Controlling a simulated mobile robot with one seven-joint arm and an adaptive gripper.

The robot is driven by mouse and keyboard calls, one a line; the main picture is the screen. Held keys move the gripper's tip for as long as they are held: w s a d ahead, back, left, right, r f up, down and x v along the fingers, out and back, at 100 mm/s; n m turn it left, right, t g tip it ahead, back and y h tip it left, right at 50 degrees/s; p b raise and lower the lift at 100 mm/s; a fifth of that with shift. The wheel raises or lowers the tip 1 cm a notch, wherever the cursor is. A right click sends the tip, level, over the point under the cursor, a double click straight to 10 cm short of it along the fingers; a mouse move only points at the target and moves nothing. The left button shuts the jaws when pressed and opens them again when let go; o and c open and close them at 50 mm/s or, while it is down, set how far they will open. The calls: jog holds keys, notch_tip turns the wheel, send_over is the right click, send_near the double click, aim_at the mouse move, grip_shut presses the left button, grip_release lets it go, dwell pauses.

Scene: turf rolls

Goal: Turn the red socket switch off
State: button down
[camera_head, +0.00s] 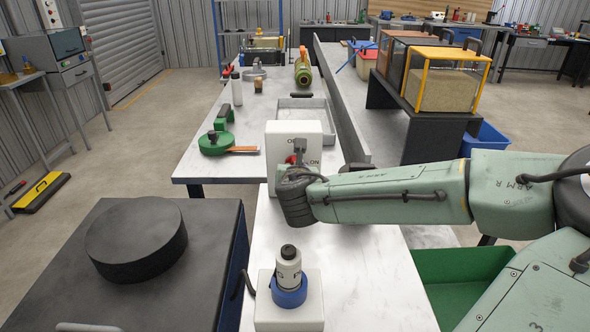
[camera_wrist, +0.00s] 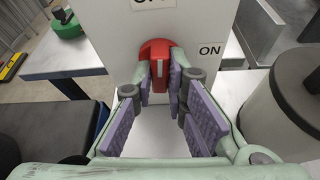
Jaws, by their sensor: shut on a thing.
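The red socket switch (camera_wrist: 155,55) is a red rotary knob on the front of a white box (camera_head: 288,130). In the wrist view the knob's grip bar stands upright, with a pale line down it. A label "ON" (camera_wrist: 210,50) is to its right, and another label above it is cut off by the frame edge. My gripper (camera_wrist: 159,78) is in front of the box, its purple-padded fingers closed on both sides of the knob's bar. In the head view only a little red (camera_head: 291,159) shows, as my wrist hides most of the knob.
A white and blue plug-like part (camera_head: 289,275) stands on a white block nearer the camera. A black round disc (camera_head: 137,237) lies on the dark cabinet at left. A green tool (camera_head: 216,143) and a grey tray (camera_head: 305,113) lie on the table behind.

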jog(key=shift+n, duration=0.4)
dwell(0.3)
jog(key=c, duration=1.6)
grip_release()
notch_tip(320, 180, up, 10)
